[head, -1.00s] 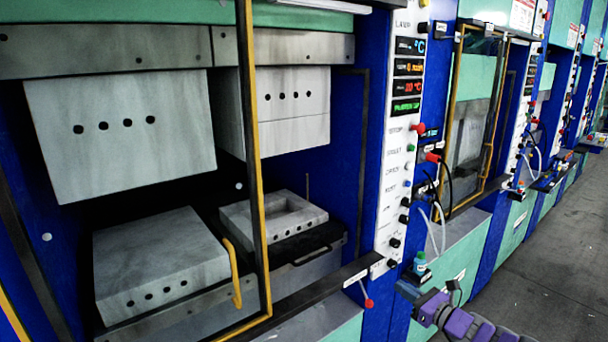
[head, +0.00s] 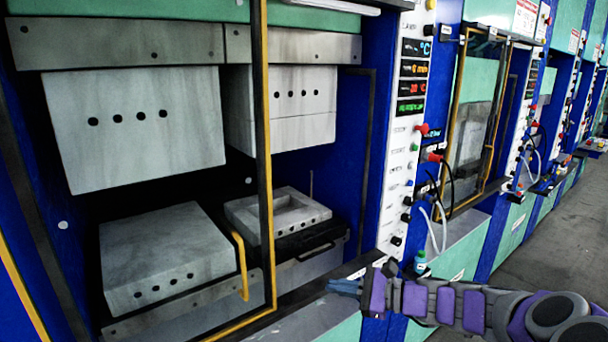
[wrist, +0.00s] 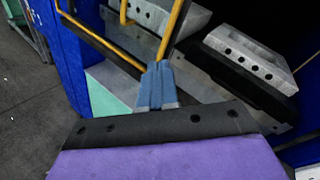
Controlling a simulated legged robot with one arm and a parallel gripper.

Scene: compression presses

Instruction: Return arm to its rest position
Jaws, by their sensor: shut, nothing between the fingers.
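My arm, purple and grey, reaches in from the lower right of the head view. My gripper (head: 345,287) has blue-grey fingers and is in front of the press's lower ledge, below the control panel. In the wrist view my gripper (wrist: 157,75) shows its two fingers together, with nothing between them. It points toward the press's yellow-framed door and does not visibly hold anything. Whether the fingertips touch the ledge cannot be told.
The open press has a lower block (head: 160,258), a hollow mould (head: 278,215) and upper blocks (head: 135,125). Its yellow door frame (head: 263,130) stands close left of my gripper. A control panel (head: 405,140) and small bottle (head: 420,262) are near the arm. Grey floor (head: 560,240) is clear at right.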

